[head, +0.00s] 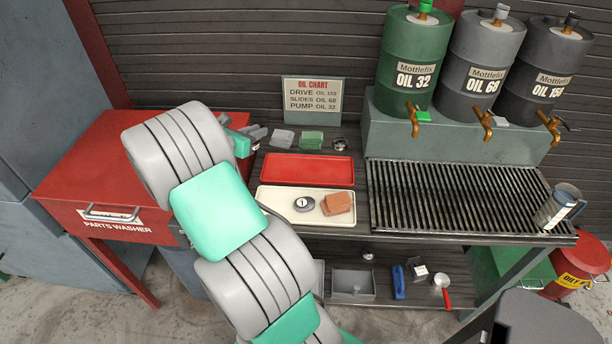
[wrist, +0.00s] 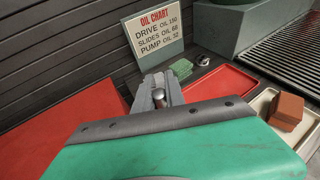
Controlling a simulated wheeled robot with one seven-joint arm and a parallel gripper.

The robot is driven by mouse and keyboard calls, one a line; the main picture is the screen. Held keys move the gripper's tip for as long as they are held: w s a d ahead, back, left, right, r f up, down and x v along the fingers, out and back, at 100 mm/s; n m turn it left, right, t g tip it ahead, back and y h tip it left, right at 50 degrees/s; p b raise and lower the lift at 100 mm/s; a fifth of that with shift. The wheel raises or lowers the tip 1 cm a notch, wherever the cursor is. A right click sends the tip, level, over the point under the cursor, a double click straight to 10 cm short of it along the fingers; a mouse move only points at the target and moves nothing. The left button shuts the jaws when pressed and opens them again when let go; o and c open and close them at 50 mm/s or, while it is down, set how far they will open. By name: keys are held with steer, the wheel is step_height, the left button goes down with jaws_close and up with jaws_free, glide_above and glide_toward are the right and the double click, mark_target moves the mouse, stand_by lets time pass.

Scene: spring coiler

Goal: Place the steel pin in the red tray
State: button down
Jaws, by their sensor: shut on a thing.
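The steel pin (wrist: 159,97) is a short, shiny cylinder between the fingers of my gripper (wrist: 162,90) in the wrist view. My gripper is shut on it. In the head view my gripper (head: 257,134) is left of and beyond the red tray, partly behind my own arm; the pin is too small there to make out surely. The red tray (head: 307,169) lies flat and empty on the bench, and also shows right of my gripper in the wrist view (wrist: 225,82). The pin is apart from the tray.
A cream tray (head: 275,215) in front of the red tray holds a round grey weight (head: 303,204) and an orange-brown block (head: 338,203). Behind are a grey stack (head: 283,139), a green stack (head: 312,140) and the oil chart (head: 313,101). A red parts washer (head: 90,165) stands left.

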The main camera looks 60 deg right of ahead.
steer(key=s+d+f+m+g, duration=0.1)
steer(key=s+d+f, duration=0.2)
steer(key=s+d, duration=0.2)
steer(key=s+d+f+m+g, duration=0.1)
steer(key=s+d+f, duration=0.3)
steer(key=s+d, duration=0.1)
steer(key=s+d+f+m+g+p, duration=0.1)
steer(key=s+d+f, duration=0.2)
steer(key=s+d, duration=0.2)
steer(key=shift+s+d+f+g, duration=0.1)
steer(key=shift+s+f+g, duration=0.1)
steer(key=shift+s, duration=0.35)
steer(key=shift+s+d+f+g, duration=0.1)
steer(key=shift+s+f, duration=0.1)
steer(key=shift+s, duration=0.35)
step_height(320, 180, down, 3)
steer(key=shift+r+p, duration=0.1)
steer(key=shift+p, duration=0.3)
steer(key=shift+f, duration=0.35)
steer(key=c, duration=1.4)
jaws_free()
